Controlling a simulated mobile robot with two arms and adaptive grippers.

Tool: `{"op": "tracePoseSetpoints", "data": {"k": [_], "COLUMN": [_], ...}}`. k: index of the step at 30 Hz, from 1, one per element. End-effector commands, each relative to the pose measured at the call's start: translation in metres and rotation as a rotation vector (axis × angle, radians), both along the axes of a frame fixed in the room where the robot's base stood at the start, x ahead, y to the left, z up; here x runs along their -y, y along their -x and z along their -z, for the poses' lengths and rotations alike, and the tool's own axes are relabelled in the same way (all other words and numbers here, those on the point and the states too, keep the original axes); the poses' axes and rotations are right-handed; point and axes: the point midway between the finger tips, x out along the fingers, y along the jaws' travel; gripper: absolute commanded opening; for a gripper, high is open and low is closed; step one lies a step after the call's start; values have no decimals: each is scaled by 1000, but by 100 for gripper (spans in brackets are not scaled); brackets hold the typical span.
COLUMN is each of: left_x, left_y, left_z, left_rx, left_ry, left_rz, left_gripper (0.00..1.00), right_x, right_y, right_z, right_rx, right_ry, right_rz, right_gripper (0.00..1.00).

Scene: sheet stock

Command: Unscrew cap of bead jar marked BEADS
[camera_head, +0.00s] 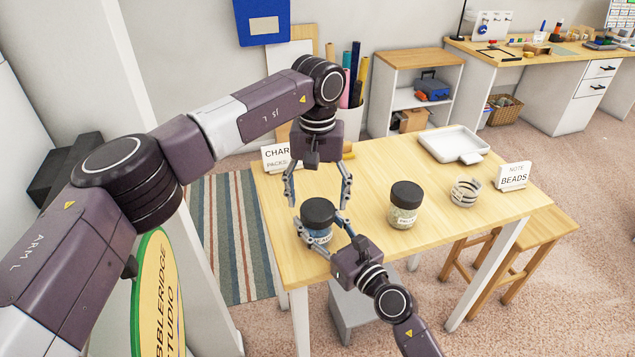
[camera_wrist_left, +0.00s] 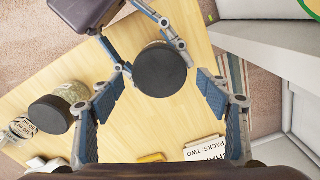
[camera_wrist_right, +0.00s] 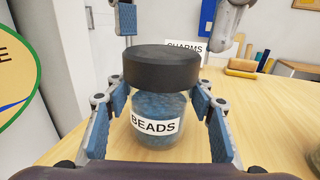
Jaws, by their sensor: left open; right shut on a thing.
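The bead jar (camera_head: 317,236) is clear with blue contents and stands on the wooden table. Its white label reads BEADS in the right wrist view (camera_wrist_right: 155,125). A black cap (camera_head: 319,211) sits on it; the cap also shows in the left wrist view (camera_wrist_left: 160,69) and the right wrist view (camera_wrist_right: 162,68). My right gripper (camera_head: 321,230) is shut on the jar's body, below the cap. My left gripper (camera_head: 317,205) is open above the jar, fingers pointing down on either side of the cap, with gaps visible in its wrist view (camera_wrist_left: 160,95).
A second black-capped jar (camera_head: 404,205) with pale contents stands to the right. A CHARMS card (camera_head: 276,156) stands at the table's back left.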

Motion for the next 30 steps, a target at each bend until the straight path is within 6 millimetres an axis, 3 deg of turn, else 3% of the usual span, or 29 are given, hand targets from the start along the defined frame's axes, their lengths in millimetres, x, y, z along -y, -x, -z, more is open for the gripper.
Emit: {"op": "tracePoseSetpoints", "data": {"k": [6, 14, 26, 30], "left_x": [0, 0, 0, 0], "left_y": [0, 0, 0, 0], "left_z": [17, 19, 18, 18], "left_rx": [0, 1, 1, 1], "left_ry": [1, 1, 0, 0], "left_rz": [0, 0, -1, -25], "left_gripper": [70, 70, 28, 26], "right_x": [0, 0, 0, 0], "right_y": [0, 0, 0, 0], "right_z": [-1, -1, -1, -1], "right_rx": [1, 1, 1, 1], "right_ry": [-1, -1, -1, -1], "right_rz": [0, 0, 0, 0], "right_gripper": [0, 0, 0, 0]}}
